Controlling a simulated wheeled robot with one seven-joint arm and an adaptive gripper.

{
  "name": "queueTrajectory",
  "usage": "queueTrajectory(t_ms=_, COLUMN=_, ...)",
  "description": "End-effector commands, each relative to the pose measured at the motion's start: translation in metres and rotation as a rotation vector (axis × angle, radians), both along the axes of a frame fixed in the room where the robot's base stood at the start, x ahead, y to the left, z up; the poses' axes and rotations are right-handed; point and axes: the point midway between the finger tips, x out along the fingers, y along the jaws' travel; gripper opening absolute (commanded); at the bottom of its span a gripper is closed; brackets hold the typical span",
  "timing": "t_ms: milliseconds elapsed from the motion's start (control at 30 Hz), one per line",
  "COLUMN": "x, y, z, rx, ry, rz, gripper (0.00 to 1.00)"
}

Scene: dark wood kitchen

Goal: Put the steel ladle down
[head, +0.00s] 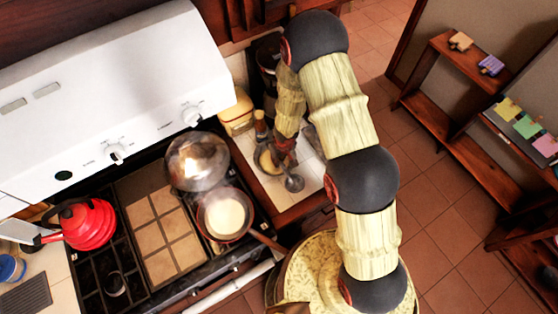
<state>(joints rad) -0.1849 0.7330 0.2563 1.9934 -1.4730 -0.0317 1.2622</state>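The steel ladle shows as a small round grey bowl (293,183) over the white tiled counter, right of the stove. My gripper (283,155) points down at the counter just above the ladle's bowl in the picture. The ladle's handle is hidden or too small to make out. The fingers are small and dark, so I cannot tell whether they are closed on the handle. I also cannot tell whether the ladle touches the counter.
A bowl with pale yellow contents (266,161) is beside my gripper. A pan with pale contents (225,215) and a shiny lidded pot (197,161) stand on the stove. A red kettle (89,224) is at left. Bare counter (312,172) shows right of the ladle.

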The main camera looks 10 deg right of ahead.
Motion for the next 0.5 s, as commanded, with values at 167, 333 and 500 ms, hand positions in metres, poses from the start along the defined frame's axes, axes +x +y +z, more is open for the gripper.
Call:
queueTrajectory(t_ms=167, x=0.0010, y=0.0002, z=0.0022, rx=0.000, ry=-0.002, rz=0.000, gripper=0.00)
queueTrajectory(t_ms=333, x=0.0010, y=0.0003, z=-0.0023, rx=0.001, ry=-0.002, rz=0.000, gripper=0.00)
queueTrajectory(t_ms=500, x=0.0008, y=0.0002, z=-0.0065, rx=0.000, ry=-0.001, rz=0.000, gripper=0.16)
